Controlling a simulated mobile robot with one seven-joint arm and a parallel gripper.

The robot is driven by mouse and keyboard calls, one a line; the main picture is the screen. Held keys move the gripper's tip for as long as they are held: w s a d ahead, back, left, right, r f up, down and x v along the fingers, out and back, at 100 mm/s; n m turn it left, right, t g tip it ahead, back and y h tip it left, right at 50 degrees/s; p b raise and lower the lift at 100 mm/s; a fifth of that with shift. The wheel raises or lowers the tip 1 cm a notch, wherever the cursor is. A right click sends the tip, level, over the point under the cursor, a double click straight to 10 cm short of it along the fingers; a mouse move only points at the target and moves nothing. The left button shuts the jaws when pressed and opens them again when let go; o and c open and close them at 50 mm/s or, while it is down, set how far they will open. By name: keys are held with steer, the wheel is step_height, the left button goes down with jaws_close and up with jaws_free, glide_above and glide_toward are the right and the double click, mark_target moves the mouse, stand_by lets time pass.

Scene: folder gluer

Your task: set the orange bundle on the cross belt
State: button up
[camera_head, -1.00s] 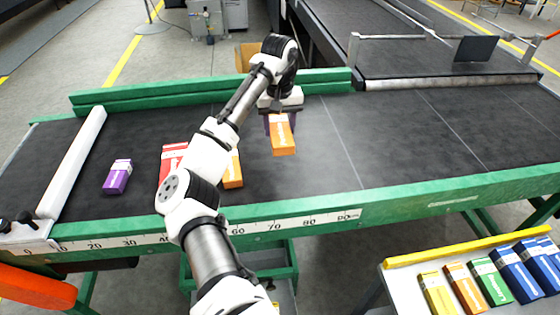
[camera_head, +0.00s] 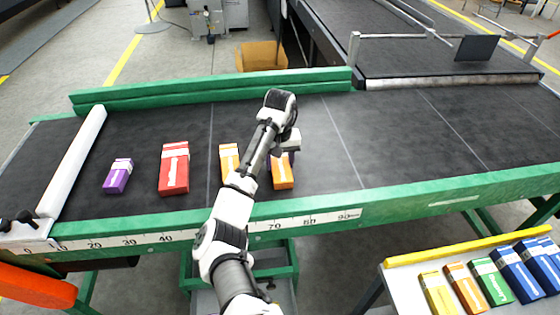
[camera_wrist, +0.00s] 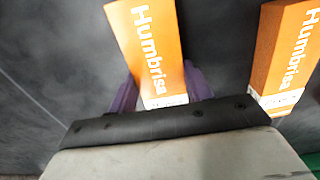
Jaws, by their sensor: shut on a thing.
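The orange bundle (camera_head: 282,176) is in my gripper (camera_head: 284,158), over the dark belt (camera_head: 330,165) with green rails, close to the near rail. In the wrist view the same bundle (camera_wrist: 150,40), marked "Humbrisa", sits between the purple fingers of my gripper (camera_wrist: 160,85), which are shut on its sides. Whether its underside touches the belt cannot be told. A second orange bundle (camera_head: 228,158) lies on the belt to the left, partly behind my arm. It also shows in the wrist view (camera_wrist: 287,50), apart from the held one.
A red bundle (camera_head: 174,168) and a purple one (camera_head: 118,176) lie farther left on the belt, near a white roller (camera_head: 72,162). The belt is bare to the right. A side table (camera_head: 400,282) at lower right holds several coloured bundles. Another belt (camera_head: 375,45) runs behind.

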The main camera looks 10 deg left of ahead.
mark_target(280, 162)
steer(key=o, duration=1)
steer(key=shift+o, duration=0.2)
step_height(280, 162, up, 12)
steer(key=shift+r, duration=0.1)
